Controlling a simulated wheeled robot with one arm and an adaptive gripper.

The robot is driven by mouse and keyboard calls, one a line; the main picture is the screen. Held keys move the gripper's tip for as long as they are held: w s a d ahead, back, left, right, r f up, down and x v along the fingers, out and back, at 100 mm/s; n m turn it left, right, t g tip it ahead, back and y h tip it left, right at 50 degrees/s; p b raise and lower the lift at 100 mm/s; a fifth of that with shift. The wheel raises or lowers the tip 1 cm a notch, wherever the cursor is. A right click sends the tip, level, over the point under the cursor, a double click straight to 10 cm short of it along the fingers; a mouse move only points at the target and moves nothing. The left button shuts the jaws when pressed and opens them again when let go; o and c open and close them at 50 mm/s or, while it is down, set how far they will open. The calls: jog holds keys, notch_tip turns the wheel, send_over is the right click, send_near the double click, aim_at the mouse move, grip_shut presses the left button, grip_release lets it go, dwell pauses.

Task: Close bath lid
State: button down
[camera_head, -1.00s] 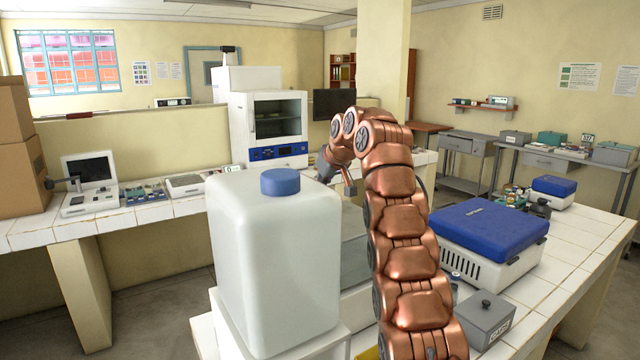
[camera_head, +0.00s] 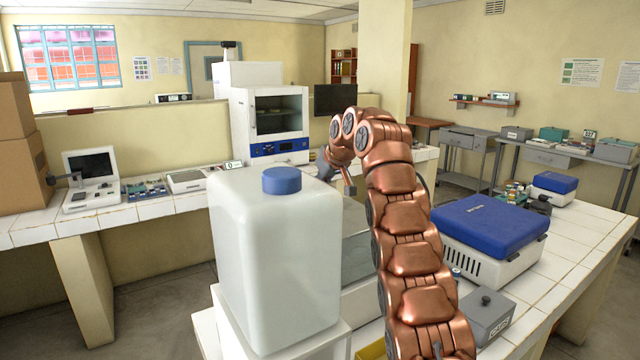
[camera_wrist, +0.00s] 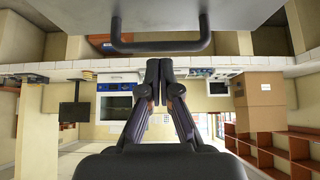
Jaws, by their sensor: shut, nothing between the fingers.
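A grey metal panel (camera_wrist: 240,22) with a dark bar handle (camera_wrist: 160,45) fills the top of the wrist view; it looks like the bath lid. My gripper (camera_wrist: 159,68) is shut and empty, with its fingertips just below the handle in that picture. Whether they touch the handle I cannot tell. In the head view, a grey metal surface (camera_head: 355,258), likely part of the bath, shows between the white jug and my copper arm. Most of it is hidden, so the lid's angle is unclear. My gripper (camera_head: 325,168) is partly hidden behind my arm there.
A large white jug (camera_head: 275,250) with a blue cap stands close on the left. A blue-lidded white box (camera_head: 490,235) and a small grey box (camera_head: 487,318) stand on the tiled bench to the right. A white incubator (camera_head: 268,125) stands on the back bench.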

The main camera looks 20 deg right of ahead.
jog(key=shift+w+a+f, duration=0.1)
jog(key=shift+w+f, duration=0.15)
jog(key=shift+f, duration=0.5)
dwell(0.8)
jog(key=shift+w+r+p, duration=0.1)
jog(key=shift+r+p, duration=0.45)
jog(key=shift+r, duration=0.05)
jog(key=r+p, duration=0.3)
jog(key=shift+w+a+r+p, duration=0.15)
jog(key=shift+w+r+p, duration=0.2)
jog(key=v, duration=0.9)
jog(key=shift+r, duration=0.35)
